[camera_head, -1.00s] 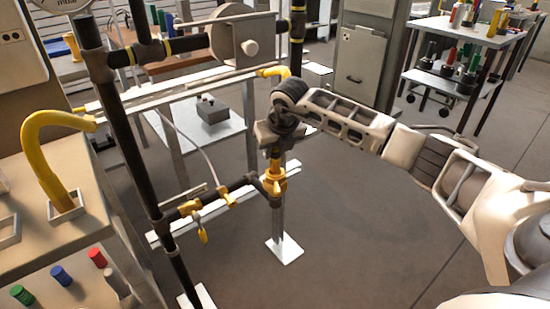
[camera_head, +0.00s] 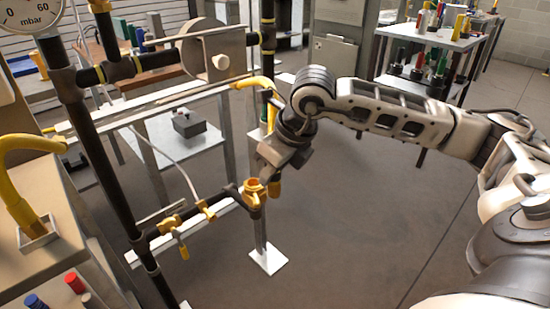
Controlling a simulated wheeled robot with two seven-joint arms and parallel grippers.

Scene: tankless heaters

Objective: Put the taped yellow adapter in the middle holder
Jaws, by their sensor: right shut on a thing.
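A yellow fitting (camera_head: 254,190) with an open top sits at the end of the dark lower pipe, just left of the gripper. The held piece looks apart from it. I cannot make out the middle holder. My left gripper is not in view.
The dark pipe frame (camera_head: 98,145) with a gauge (camera_head: 30,20) stands left of my arm. A workbench (camera_head: 75,222) at the left bears a curved yellow pipe (camera_head: 20,190) and red and blue cylinders. A stocked cart (camera_head: 440,45) stands at the back right.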

